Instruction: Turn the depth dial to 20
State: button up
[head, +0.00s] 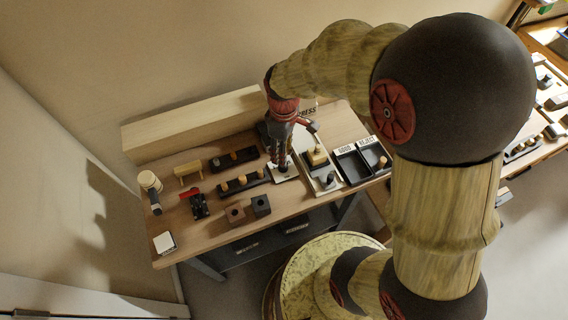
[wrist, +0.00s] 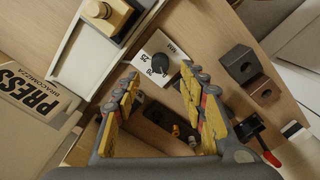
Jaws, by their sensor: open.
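The depth dial is a dark round knob (wrist: 160,62) on a white plate (wrist: 146,54) marked with numbers and "MM" in the wrist view. The printing is small and tilted, and I cannot tell which number the knob points to. In the head view the white plate (head: 287,176) shows under my gripper (head: 281,163), and the knob is mostly hidden there. My gripper (wrist: 160,80) is open, with its yellow-padded fingers apart on either side of the knob in the picture. Nothing is between the fingertips, and I see no clear contact with the knob.
A fixture with a wooden block (wrist: 110,18) stands close beside the dial, with two-part bins (head: 352,164) to its right in the head view. Dark and brown blocks with holes (head: 261,206) and a red-handled clamp (head: 198,205) stand left. A PRESS sign (wrist: 36,92) is behind.

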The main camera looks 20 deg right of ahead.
jog(key=shift+f+b, duration=1.45)
jog(key=shift+f, duration=2.45)
jog(key=shift+c, duration=1.4)
jog(key=c, duration=0.7)
grip_shut()
